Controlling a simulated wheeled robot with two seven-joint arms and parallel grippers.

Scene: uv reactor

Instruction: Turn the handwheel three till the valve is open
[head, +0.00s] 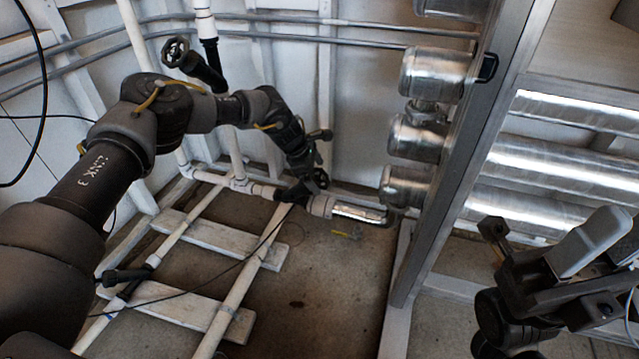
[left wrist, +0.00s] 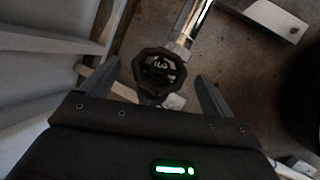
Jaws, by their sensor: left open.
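Handwheel three (left wrist: 160,67) is a small dark wheel with a pale "3" on its hub, in the upper middle of the left wrist view. It stands between the two spread fingers of my left gripper (left wrist: 157,80), with gaps on both sides. In the head view the handwheel (head: 320,178) is small, on the low pipe, and partly hidden by my left gripper (head: 306,162). The gripper is open and holds nothing. My right gripper (head: 555,275) is at the lower right of the head view, away from the wheel; its jaws are unclear.
Another black handwheel (head: 175,52) stands at the upper left, and a black valve (head: 127,275) sits at the lower left. Metal reactor cylinders (head: 435,75) and a steel frame post (head: 455,170) stand right of my left gripper. White pipes (head: 240,285) run along the floor.

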